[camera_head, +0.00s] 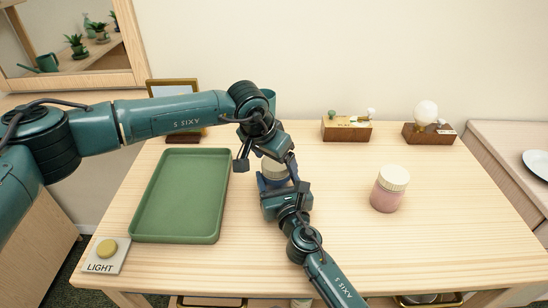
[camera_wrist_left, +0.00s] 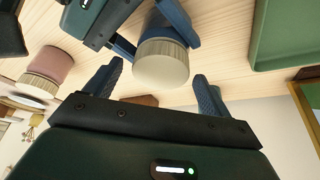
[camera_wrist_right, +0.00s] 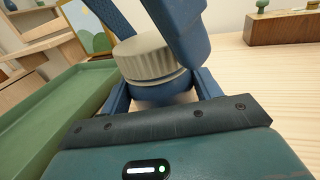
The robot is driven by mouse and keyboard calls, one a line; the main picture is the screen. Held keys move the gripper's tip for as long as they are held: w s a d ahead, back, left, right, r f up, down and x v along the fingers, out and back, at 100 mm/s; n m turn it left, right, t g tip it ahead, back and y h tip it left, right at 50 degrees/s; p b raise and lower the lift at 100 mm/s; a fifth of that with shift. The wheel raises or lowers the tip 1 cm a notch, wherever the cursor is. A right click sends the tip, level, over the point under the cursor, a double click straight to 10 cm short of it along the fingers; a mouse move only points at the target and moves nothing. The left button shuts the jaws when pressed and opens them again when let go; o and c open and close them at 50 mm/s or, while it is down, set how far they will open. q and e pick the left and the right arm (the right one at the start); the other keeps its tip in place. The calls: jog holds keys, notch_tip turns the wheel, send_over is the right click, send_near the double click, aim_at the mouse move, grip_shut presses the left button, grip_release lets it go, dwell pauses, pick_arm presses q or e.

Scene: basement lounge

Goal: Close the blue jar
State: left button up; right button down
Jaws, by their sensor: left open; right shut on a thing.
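The blue jar (camera_wrist_right: 165,95) stands on the table, mostly hidden by my grippers in the head view. A cream ribbed lid (camera_wrist_right: 150,52) sits on top of it, also seen in the left wrist view (camera_wrist_left: 160,63); I cannot tell whether it is tight. My right gripper (camera_head: 276,184) is shut on the jar's body from the near side. My left gripper (camera_head: 262,163) is open above the jar, pointing down. Its fingers are at either side of the lid, and I see no contact.
A green tray (camera_head: 136,228) lies to the left. A pink jar with a cream lid (camera_head: 387,194) stands to the right. A light button (camera_head: 106,250) is at the front left. Two wooden blocks with fittings (camera_head: 346,130) (camera_head: 428,139) stand at the back. The front right tabletop is clear.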

pick_arm(q)
jog(key=shift+r, duration=2.25)
jog(key=shift+c, duration=0.3)
